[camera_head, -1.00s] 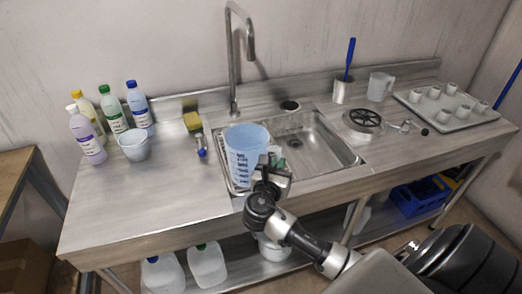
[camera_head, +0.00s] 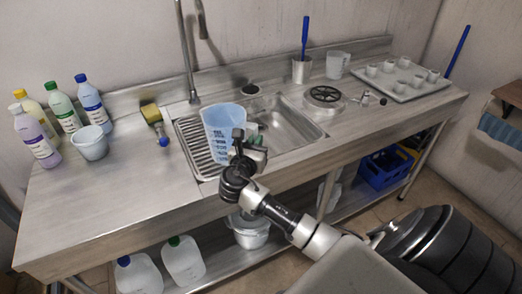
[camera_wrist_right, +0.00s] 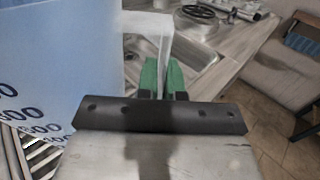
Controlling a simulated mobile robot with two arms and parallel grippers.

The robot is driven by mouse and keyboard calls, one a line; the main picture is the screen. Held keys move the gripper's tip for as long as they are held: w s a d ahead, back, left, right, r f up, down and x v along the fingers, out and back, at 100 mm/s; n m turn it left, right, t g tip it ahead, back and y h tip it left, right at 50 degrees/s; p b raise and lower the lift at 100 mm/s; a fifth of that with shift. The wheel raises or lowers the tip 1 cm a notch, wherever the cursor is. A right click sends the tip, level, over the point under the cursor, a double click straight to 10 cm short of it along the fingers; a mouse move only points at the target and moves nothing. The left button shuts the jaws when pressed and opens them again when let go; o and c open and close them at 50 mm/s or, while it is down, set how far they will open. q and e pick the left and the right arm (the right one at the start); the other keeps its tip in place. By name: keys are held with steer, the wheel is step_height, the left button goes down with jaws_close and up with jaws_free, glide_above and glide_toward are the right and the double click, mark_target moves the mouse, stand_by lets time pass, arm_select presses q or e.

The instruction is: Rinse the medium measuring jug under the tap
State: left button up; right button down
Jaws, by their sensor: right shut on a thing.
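A translucent blue measuring jug (camera_head: 220,124) with dark volume marks is held roughly upright, a little tilted in the head view. It is over the sink, where the ribbed drainer meets the basin. My right gripper (camera_head: 250,143) is shut on its handle; in the right wrist view the green fingertips (camera_wrist_right: 162,80) close on the pale handle, with the jug wall (camera_wrist_right: 60,60) at left. The tap (camera_head: 187,60) stands behind the sink, to the left of the jug; its spout end (camera_head: 202,30) hangs above and behind the jug. No water is visible. My left gripper is out of view.
The sink basin (camera_head: 285,130) opens right of the jug. A small pale jug (camera_head: 90,143) and several bottles (camera_head: 62,112) stand left, near a sponge (camera_head: 151,113). A brush holder (camera_head: 302,70), a clear jug (camera_head: 337,65) and a tray of cups (camera_head: 412,91) stand right.

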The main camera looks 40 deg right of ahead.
steer(key=w+b, duration=0.2)
steer(key=w+d+f+b, duration=0.1)
steer(key=w+b, duration=0.1)
steer(key=w, duration=0.1)
steer(key=w+d+f+b, duration=0.1)
steer(key=w+b, duration=0.1)
steer(key=w, duration=0.1)
steer(key=shift+w, duration=0.2)
steer(key=shift+w+d+b, duration=0.2)
steer(key=shift+w+b, duration=0.3)
steer(key=shift+w, duration=0.45)
steer(key=shift+f, duration=0.6)
steer(key=c, duration=1.2)
jaws_free()
